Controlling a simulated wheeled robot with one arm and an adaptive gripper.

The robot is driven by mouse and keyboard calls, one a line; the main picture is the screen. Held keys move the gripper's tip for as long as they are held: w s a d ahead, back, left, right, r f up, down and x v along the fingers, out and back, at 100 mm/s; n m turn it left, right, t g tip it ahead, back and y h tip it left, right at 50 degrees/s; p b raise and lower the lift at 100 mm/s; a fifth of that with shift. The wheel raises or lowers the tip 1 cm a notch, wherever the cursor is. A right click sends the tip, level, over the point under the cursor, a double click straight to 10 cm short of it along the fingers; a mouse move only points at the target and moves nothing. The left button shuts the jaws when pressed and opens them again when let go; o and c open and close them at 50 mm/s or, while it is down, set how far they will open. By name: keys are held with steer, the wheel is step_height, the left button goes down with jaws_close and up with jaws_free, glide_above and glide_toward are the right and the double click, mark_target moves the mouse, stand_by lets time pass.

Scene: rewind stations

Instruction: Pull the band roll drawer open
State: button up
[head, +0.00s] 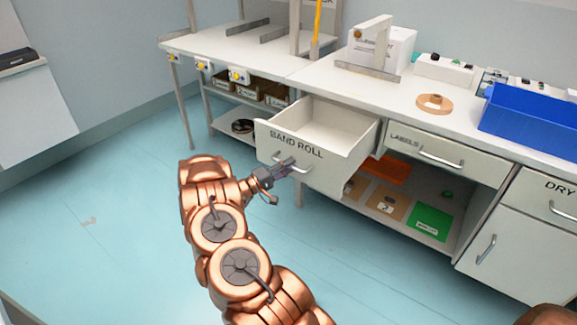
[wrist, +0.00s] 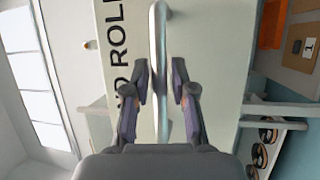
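The band roll drawer (head: 315,165) is white, labelled BAND ROLL on its front, and stands pulled out from under the bench. Its inside looks empty. Its front also shows in the wrist view (wrist: 215,60). Its metal bar handle (wrist: 160,60) runs between the two fingers of my gripper (wrist: 161,78). The fingers are apart, with a gap showing on each side of the bar. In the head view my gripper (head: 288,165) is at the drawer front, by the handle, partly covering it.
The closed LABELS drawer (head: 440,153) is to the right, with a DRY drawer (head: 550,195) beyond. A lower shelf (head: 395,225) below holds orange, brown and green items. A blue bin (head: 530,118) and a tan ring (head: 434,103) sit on the bench. The floor at left is clear.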

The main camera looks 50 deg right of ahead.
steer(key=shift+o, duration=0.7)
steer(key=shift+w, duration=0.2)
steer(key=shift+a, duration=0.1)
steer(key=v, duration=1.2)
